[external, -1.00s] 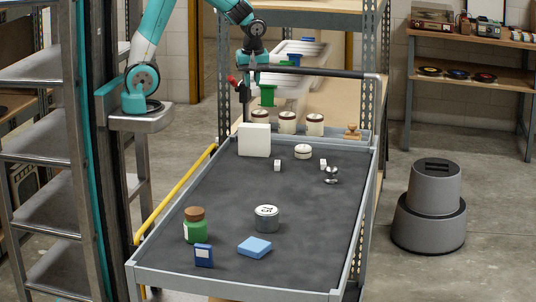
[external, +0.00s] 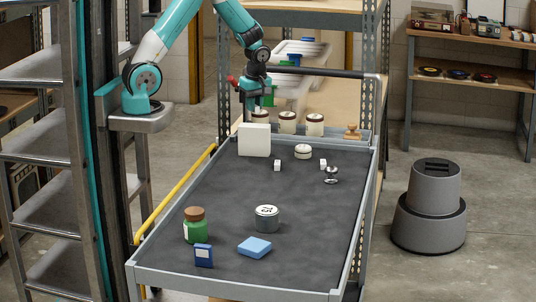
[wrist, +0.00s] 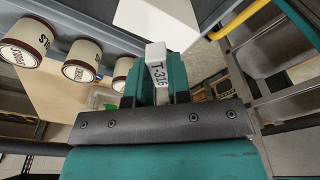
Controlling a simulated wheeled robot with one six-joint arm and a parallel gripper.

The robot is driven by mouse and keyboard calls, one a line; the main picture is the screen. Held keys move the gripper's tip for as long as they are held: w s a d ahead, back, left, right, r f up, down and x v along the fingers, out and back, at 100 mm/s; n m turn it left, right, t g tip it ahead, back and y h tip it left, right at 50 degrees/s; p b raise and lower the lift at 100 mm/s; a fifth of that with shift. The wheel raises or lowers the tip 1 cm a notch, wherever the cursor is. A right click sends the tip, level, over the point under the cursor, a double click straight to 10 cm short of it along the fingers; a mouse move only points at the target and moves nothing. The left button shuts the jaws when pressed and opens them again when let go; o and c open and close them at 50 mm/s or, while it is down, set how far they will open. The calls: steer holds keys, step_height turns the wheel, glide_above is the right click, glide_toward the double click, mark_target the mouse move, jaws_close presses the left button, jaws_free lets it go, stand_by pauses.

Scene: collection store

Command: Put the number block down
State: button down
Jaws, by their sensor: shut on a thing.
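The number block (wrist: 157,62) is a small white block marked T-316. In the wrist view it sits between the two teal fingers of my gripper (wrist: 159,80), which is shut on it. In the external view my gripper (external: 257,103) is at the far left end of the dark trolley top (external: 230,200), just behind a white box (external: 254,140) and close to the lidded jars. The block itself cannot be made out there, and whether it touches a surface cannot be told.
Several cream jars (external: 287,122) with dark lids and a wooden stamp (external: 352,132) stand at the far end.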

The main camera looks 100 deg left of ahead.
mark_target(254, 125)
steer(key=shift+f, duration=2.2)
steer(key=shift+f, duration=0.25)
steer(key=c, duration=1.1)
jaws_free()
steer(key=shift+r, duration=0.1)
steer(key=shift+o, duration=0.2)
steer(key=shift+r, duration=0.1)
